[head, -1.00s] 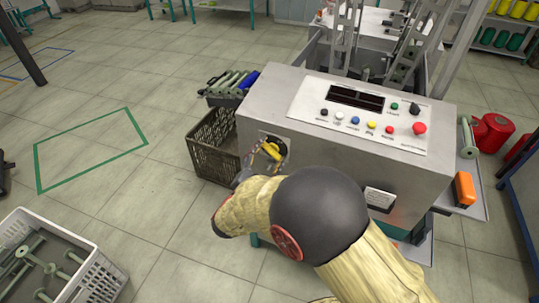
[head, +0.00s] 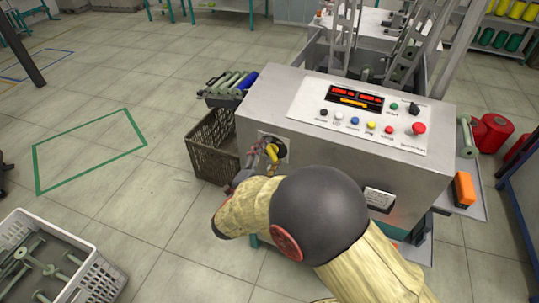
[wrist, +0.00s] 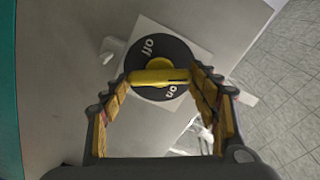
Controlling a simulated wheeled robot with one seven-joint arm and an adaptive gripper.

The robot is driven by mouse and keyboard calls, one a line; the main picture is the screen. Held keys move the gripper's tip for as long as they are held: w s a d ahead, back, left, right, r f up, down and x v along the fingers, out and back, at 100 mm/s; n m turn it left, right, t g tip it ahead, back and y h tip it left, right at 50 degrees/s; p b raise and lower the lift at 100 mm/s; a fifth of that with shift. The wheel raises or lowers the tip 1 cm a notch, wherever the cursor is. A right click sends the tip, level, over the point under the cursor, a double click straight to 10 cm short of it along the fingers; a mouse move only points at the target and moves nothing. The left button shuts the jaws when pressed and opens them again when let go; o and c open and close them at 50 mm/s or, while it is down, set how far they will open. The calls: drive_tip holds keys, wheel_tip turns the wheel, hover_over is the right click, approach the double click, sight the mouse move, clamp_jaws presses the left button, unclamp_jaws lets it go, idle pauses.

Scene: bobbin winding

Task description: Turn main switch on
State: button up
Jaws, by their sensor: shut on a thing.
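The main switch has a yellow handle (wrist: 155,77) on a black disc (wrist: 158,52) marked "off" and "on", set on a pale square plate. In the wrist view the handle lies nearly level, its dark-lined end at the right, beside "on". In the head view the yellow handle (head: 272,152) shows on the machine's left front. My gripper (wrist: 161,76) is shut on the handle, one finger at each end. In the head view my arm partly covers my gripper (head: 257,166).
The machine's control panel (head: 300,102) has several buttons, and its display (head: 354,98) is lit red and orange. A brown crate (head: 208,150) stands close left of the switch. A pale crate (head: 88,279) with bobbins stands at lower left. Open floor lies between them.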

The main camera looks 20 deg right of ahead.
drive_tip(key=o, duration=1.2)
drive_tip(key=shift+c, duration=0.2)
drive_tip(key=v, duration=1.2)
